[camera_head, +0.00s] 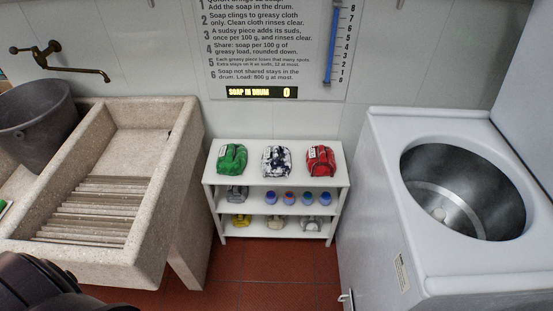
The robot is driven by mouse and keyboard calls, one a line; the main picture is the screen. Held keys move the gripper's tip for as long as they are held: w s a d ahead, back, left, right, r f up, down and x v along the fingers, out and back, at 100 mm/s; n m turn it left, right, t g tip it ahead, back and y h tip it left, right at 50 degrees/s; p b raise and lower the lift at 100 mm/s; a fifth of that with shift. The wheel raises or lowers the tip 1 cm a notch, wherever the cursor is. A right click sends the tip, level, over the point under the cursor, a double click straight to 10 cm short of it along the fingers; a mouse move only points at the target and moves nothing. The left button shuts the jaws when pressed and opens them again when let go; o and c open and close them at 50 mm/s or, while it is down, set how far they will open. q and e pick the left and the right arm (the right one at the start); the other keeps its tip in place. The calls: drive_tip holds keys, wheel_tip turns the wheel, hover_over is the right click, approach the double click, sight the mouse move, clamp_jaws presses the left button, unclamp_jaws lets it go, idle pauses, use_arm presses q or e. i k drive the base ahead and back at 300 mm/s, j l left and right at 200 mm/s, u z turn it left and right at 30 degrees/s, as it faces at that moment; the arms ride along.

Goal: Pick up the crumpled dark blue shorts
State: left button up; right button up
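Each of these bundles has a small white tag. A dark rounded part of my own arm shows at the bottom left corner. Neither gripper shows, and nothing touches the bundles.
Lower shelves hold grey and yellow bundles and several small blue-purple containers (288,197). A stone washboard sink (150,255) with a dark bucket (38,122) stands left. A white washer with an open steel drum (465,190) stands right. Red floor tiles (270,294) are clear before the shelf.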

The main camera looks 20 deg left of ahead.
sight(275, 161)
drive_tip(key=i+j, duration=0.25)
drive_tip(key=i, duration=0.2)
drive_tip(key=i+j, duration=0.3)
drive_tip(key=i, duration=0.2)
